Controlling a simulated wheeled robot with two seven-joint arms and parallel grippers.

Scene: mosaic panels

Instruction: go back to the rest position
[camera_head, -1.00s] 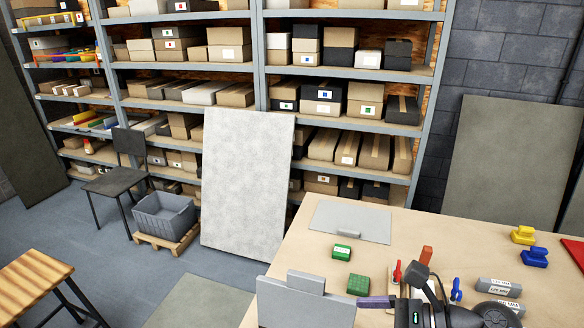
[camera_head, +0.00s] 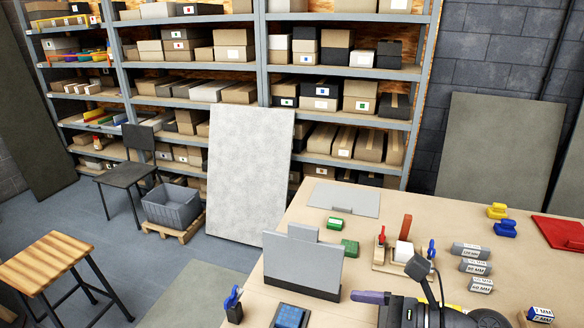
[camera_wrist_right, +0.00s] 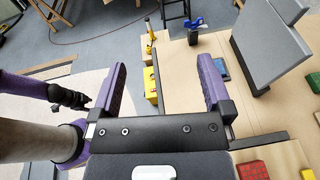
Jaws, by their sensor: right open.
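My right gripper (camera_head: 370,297) shows at the bottom of the head view, with a purple finger pointing left over the near part of the table (camera_head: 395,272). In the right wrist view the same gripper (camera_wrist_right: 161,75) has its two purple fingers wide apart, with nothing between them. Floor and the table's edge show beyond the gap. My left gripper cannot be made out; purple and grey arm parts at the left of the wrist view are partly cut off.
A grey upright panel (camera_head: 302,262) stands on the table close to the right gripper. A stool (camera_head: 52,262) stands left.

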